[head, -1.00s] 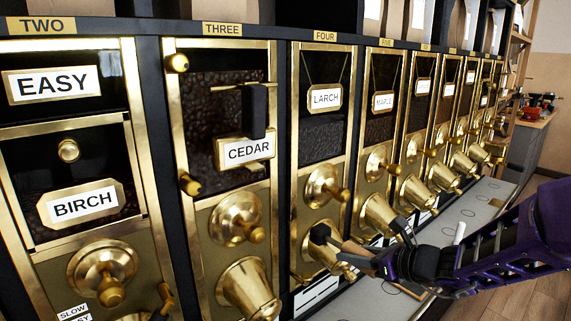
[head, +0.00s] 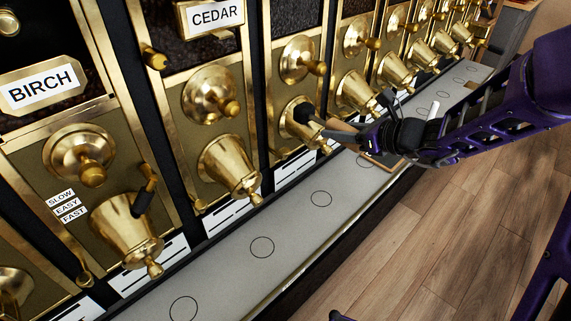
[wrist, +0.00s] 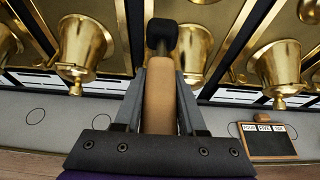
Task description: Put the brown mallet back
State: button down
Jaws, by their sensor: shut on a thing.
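My gripper (head: 362,128) is shut on the mallet's tan-brown handle (head: 342,126), out above the counter. The mallet's black head (head: 305,112) points toward the brass bell-shaped spout right of the CEDAR bin's. In the head view it overlaps that spout; I cannot tell whether they touch. In the wrist view my gripper (wrist: 160,98) has a finger on each side of the handle (wrist: 160,108), and the black head (wrist: 161,34) shows beyond the fingertips. The wrist view shows brass spouts on both sides of the mallet.
A row of brass-framed bins with knobs and spouts stands along the grey counter (head: 292,218), which bears drawn circles. A small dark board with white labels (wrist: 268,141) stands on the counter to the right in the wrist view. The counter's front left stretch is clear; wooden floor (head: 470,230) lies beyond.

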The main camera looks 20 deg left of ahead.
dwell(0.4)
jog(key=d+f+m+t+h, duration=0.1)
jog(key=d+f, duration=0.6)
jog(key=d, duration=0.4)
jog(key=d+f+m+t, duration=0.1)
jog(key=d+f, duration=0.6)
jog(key=d, duration=0.4)
jog(key=n+g+y+p, duration=0.1)
jog(key=n+g+p, duration=0.1)
jog(key=p, duration=0.4)
send_over(295, 235)
notch_tip(295, 235, down, 11)
jog(key=shift+f, duration=0.1)
jog(key=shift+p, duration=0.35)
jog(key=shift+f+b, duration=1.95)
jog(key=shift+f, duration=1.05)
jog(key=shift+f+b, duration=0.4)
jog(key=shift+f, duration=0.15)
